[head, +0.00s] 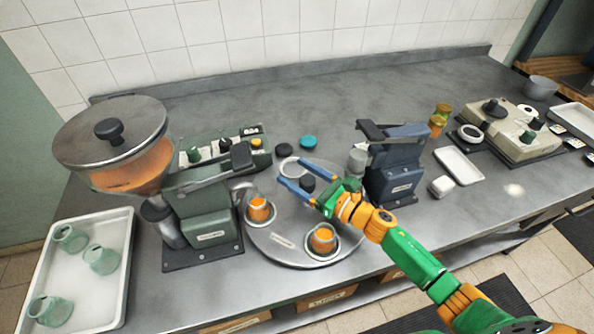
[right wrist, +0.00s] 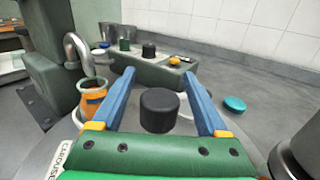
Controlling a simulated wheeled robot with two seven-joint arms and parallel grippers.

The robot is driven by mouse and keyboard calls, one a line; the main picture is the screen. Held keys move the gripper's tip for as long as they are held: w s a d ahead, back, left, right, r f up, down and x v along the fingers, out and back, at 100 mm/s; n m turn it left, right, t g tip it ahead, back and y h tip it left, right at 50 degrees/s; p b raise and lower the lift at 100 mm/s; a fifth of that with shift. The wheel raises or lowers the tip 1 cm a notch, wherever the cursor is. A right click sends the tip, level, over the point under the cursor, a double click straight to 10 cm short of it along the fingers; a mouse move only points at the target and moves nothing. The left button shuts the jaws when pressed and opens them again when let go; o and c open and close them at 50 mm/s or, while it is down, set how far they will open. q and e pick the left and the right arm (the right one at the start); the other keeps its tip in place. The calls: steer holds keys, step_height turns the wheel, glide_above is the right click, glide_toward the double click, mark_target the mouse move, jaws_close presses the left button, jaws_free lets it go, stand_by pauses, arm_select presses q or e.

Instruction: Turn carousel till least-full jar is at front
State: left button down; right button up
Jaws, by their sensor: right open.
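The carousel (head: 285,252) is a round grey turntable on the counter with a black centre knob (head: 307,184). One jar with orange contents (head: 259,209) sits in a ring at its left, another (head: 323,239) at its front. Their exact fill levels are hard to compare. A back ring (head: 289,168) looks empty; the right part is hidden by my arm. My right gripper (head: 281,172) is open over the carousel, its blue fingers on either side of the knob. The right wrist view shows the knob (right wrist: 159,112) between the fingers, apart from both, and the left jar (right wrist: 92,98).
A green filling machine with an orange-filled hopper (head: 130,175) stands left of the carousel, a blue-grey machine (head: 395,170) to its right. A white tray (head: 105,290) holds green empty jars. A teal lid (head: 308,142) lies behind.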

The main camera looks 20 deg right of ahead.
steer(key=shift+w+a+f, duration=0.1)
steer(key=shift+w+a, duration=0.1)
steer(key=shift+w, duration=0.05)
steer(key=shift+s+d, duration=0.2)
steer(key=c, duration=0.5)
jaws_close()
stand_by(0.5)
